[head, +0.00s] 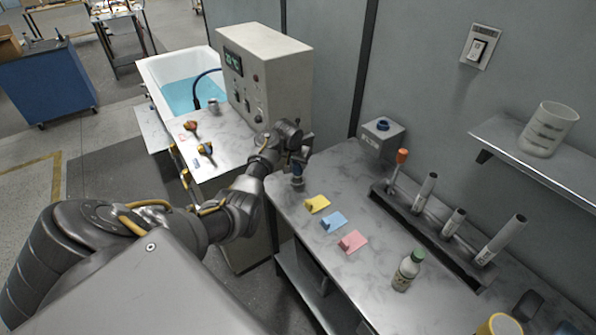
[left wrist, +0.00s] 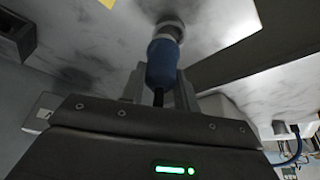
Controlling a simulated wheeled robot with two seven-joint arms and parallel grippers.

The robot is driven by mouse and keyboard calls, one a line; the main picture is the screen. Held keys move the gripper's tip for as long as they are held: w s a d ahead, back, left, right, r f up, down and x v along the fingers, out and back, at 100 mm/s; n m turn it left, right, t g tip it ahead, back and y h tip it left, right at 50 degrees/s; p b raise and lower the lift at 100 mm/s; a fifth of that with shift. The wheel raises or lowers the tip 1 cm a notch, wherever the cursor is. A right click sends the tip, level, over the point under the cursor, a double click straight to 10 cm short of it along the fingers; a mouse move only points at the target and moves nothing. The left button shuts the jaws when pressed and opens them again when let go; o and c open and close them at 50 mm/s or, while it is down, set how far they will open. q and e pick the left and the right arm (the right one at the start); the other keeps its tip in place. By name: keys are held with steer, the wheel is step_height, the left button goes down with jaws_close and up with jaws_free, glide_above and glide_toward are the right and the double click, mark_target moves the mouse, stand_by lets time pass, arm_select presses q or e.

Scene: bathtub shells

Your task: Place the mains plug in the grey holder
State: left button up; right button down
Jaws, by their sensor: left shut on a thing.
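My left gripper (head: 298,160) is shut on a blue, roughly cylindrical plug (head: 298,170), over the left end of the marble worktop. The plug also shows in the left wrist view (left wrist: 162,62), between the two fingers, with a dark cord end below it. A small round grey piece (left wrist: 171,27), seemingly the grey holder, is at the plug's far end and shows below it in the head view (head: 297,183). I cannot tell whether the plug sits in it or only meets it. My right gripper is not in view.
Yellow (head: 317,204), blue (head: 334,221) and pink (head: 353,241) cards lie nearby. A dark rack (head: 428,234) with grey tubes and an orange-handled tool runs along the wall. A grey box (head: 382,138) with a blue top and a green-capped bottle (head: 408,270) also stand here.

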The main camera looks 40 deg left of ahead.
arm_select(q)
steer(key=shift+w+a+f, duration=0.3)
steer(key=shift+f, duration=0.2)
steer(key=shift+w+a+f, duration=0.3)
steer(key=shift+f, duration=0.15)
steer(key=shift+w+a+f+b, duration=0.2)
steer(key=shift+w+f+b, duration=0.4)
steer(key=shift+b, duration=0.35)
steer(key=f+b, duration=0.4)
steer(key=shift+a+b, duration=0.2)
steer(key=shift+b, duration=0.1)
steer(key=shift+w+r, duration=0.1)
steer(key=shift+r, duration=0.05)
